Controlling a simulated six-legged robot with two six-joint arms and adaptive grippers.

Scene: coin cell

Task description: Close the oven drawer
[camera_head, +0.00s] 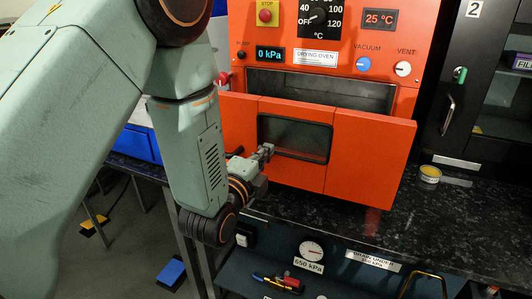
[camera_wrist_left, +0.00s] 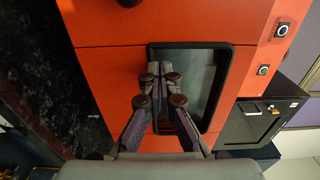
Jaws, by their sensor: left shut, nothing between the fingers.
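The orange drying oven (camera_head: 340,40) has its drawer (camera_head: 370,160) pulled out. A dark gap with the grey inside shows above and behind the drawer front. The drawer front has a dark, black-framed window (camera_head: 292,140), which also shows in the left wrist view (camera_wrist_left: 200,70). My left gripper (camera_head: 266,151) is shut and empty. It is in front of the drawer front, at the left edge of the window; I cannot tell whether it touches. In the left wrist view, the closed fingertips (camera_wrist_left: 160,68) point at the drawer front by the window's edge. My right gripper is not in view.
The oven stands on a black speckled counter (camera_head: 450,220). A small yellow tin (camera_head: 430,174) sits on the counter at right. A black cabinet (camera_head: 460,100) is right of the oven.

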